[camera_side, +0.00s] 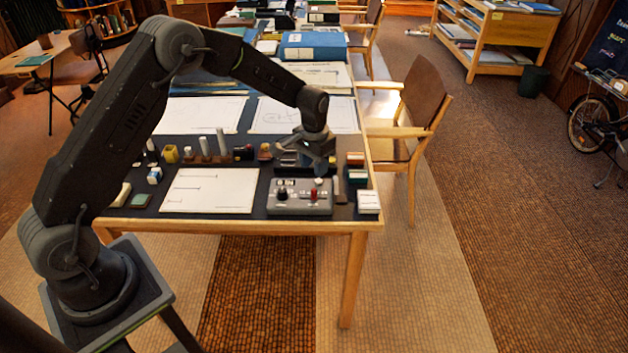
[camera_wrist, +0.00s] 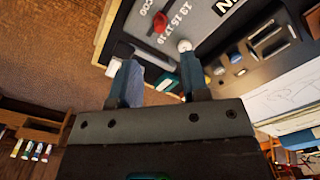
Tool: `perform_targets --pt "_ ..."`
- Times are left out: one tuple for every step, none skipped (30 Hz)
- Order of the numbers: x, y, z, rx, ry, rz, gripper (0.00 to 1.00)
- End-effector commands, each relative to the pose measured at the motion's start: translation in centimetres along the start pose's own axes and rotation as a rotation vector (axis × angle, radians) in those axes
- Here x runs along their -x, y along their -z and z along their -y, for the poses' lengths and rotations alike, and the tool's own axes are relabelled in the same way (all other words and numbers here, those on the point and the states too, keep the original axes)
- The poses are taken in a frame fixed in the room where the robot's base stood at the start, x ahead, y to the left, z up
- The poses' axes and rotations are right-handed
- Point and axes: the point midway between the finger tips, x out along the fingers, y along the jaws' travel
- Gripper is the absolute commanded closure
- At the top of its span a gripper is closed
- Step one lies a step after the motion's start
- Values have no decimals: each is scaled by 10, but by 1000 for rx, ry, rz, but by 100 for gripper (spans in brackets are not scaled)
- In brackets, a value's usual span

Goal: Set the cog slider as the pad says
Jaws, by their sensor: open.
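A grey control panel (camera_side: 300,196) lies near the front edge of the table. It carries a dark knob (camera_side: 282,194) and a red knob (camera_side: 314,193). In the wrist view the panel (camera_wrist: 203,14) is at the top, with the red knob (camera_wrist: 160,22), a white round knob (camera_wrist: 184,46) and printed numbers.
A white sheet with lines (camera_side: 210,190) lies left of the panel. Blocks and upright cylinders (camera_side: 204,147) stand behind it. Small boxes (camera_side: 356,170) stand close to the right of my gripper. A wooden chair (camera_side: 420,110) is beside the table's right edge.

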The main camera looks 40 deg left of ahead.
Motion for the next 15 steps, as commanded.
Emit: perform_targets --pt "12 1 0 0 0 -4 58" --pt "18 1 0 0 0 -4 58" --pt "24 1 0 0 0 -4 58" --pt "28 0 0 0 0 -3 58" --pt "33 1 0 0 0 -3 58" --pt "37 1 0 0 0 -3 58" --pt "40 0 0 0 0 -1 58" --pt "42 0 0 0 0 -1 58" --pt "45 0 0 0 0 -1 58" --pt "47 0 0 0 0 -1 58" --pt "48 0 0 0 0 -1 58" --pt "49 0 0 0 0 -1 58" --pt "50 0 0 0 0 0 58" --pt "50 0 0 0 0 0 58" --pt "50 0 0 0 0 0 58"
